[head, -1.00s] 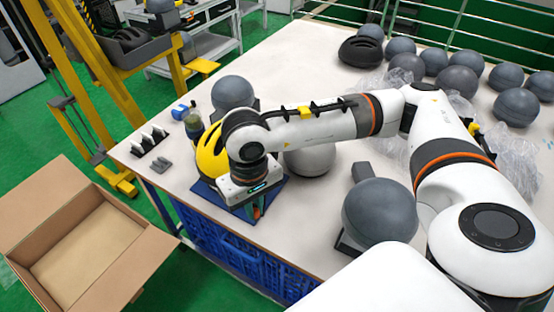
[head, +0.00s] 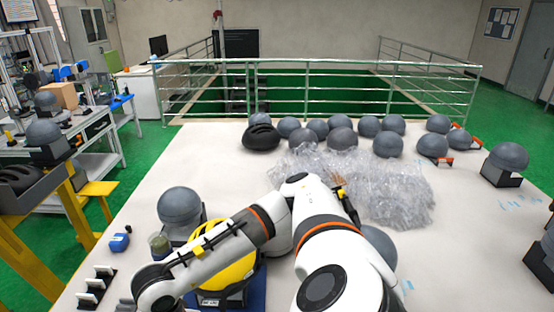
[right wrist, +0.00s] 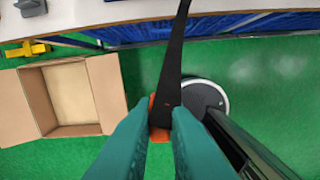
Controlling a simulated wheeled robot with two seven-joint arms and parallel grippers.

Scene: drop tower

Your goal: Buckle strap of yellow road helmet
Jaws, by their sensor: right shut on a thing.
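The yellow road helmet (head: 228,270) sits near the table's front left in the head view, on a blue mat (head: 258,291). My right arm covers part of it. In the right wrist view, my right gripper (right wrist: 159,118) has its teal fingers closed on a black strap (right wrist: 174,50), which runs up toward the table edge. A small orange piece (right wrist: 155,106) shows by the strap at the fingertips; I cannot tell whether it is a buckle part. The right gripper is outside the head view. My left gripper is in neither view.
Several grey domes (head: 342,138), a black helmet (head: 261,137) and crumpled clear plastic (head: 385,190) are on the table's far part. A grey dome (head: 179,205) stands just behind the yellow helmet. An open cardboard box (right wrist: 113,92) is on the green floor.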

